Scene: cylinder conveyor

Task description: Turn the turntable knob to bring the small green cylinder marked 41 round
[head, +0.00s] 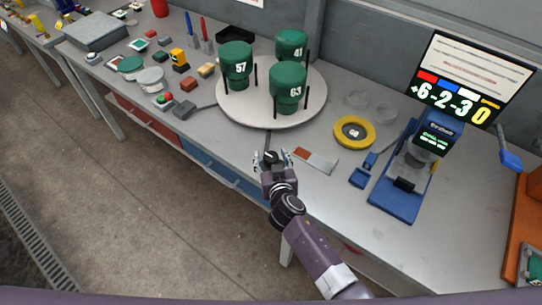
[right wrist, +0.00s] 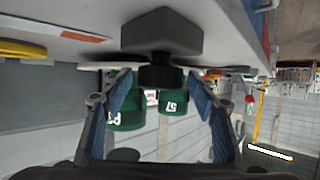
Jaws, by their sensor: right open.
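The small green cylinder marked 41 (head: 291,45) stands upright at the back right of the round white turntable (head: 255,113). The green cylinder marked 57 (head: 236,62) stands at its left, and the one marked 63 (head: 288,90) at its front. Both of these also show upside down in the right wrist view. The black turntable knob (right wrist: 161,76) sits on a dark block at the bench's front edge. My right gripper (head: 272,158) is open, its fingers (right wrist: 161,92) on either side of the knob; contact cannot be told. My left gripper is out of view.
A yellow ring (head: 354,133) and a blue-framed device (head: 405,180) stand to the right. A red-and-white card (head: 315,160) lies right of my gripper. Many small parts and a red-green button box (head: 163,101) crowd the left of the bench.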

